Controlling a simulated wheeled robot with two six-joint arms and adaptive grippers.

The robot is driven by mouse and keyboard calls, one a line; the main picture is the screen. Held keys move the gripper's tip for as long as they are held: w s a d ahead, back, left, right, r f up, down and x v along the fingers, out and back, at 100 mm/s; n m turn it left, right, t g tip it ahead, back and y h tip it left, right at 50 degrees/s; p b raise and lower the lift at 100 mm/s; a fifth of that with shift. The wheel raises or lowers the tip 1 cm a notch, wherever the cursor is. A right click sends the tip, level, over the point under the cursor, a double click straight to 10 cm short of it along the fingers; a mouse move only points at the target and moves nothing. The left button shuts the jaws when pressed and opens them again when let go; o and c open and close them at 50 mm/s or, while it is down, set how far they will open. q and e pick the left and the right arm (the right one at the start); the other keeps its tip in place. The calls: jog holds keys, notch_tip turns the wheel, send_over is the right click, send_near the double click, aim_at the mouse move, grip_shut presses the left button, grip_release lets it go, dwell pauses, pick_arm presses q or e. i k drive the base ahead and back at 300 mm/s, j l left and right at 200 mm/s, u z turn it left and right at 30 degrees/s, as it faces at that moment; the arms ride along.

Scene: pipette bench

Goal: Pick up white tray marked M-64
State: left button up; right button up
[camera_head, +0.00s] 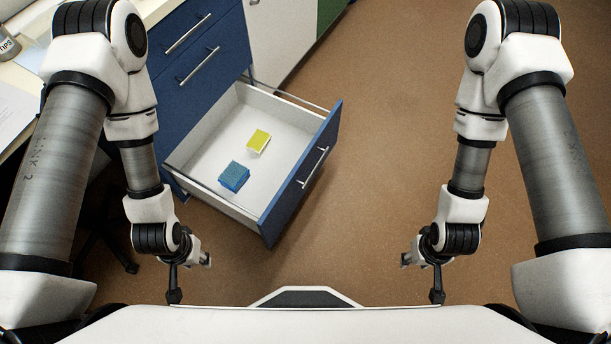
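I see no white tray marked M-64 in the head view. My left gripper (190,279) hangs at the lower left in front of my base, its fingers apart and nothing between them. My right gripper (421,279) hangs at the lower right in a like pose, also with fingers apart and empty. Both are nearer to me than the open drawer (200,157) and touch nothing that I can see.
The drawer is pulled out of a blue cabinet (215,45); it holds a yellow-green block (258,141) and a blue block (234,175). A white worktop with papers (12,103) and a container labelled TIPS (8,44) is at left. Brown floor (390,130) is clear at right.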

aim_at(257, 143)
jog(key=i+l+u, duration=0.25)
jog(key=u, duration=0.15)
jog(key=i+l+u, duration=0.25)
jog(key=u, duration=0.15)
jog(key=i+l+u, duration=0.15)
jog(key=l+u, duration=0.2)
jog(key=i+l, duration=0.1)
jog(key=l, duration=0.25)
jog(key=i+l, duration=0.15)
jog(key=l, duration=0.2)
jog(key=i+l+u, duration=0.1)
jog(key=l, duration=0.25)
jog(key=i+l, duration=0.15)
jog(key=l, duration=0.2)
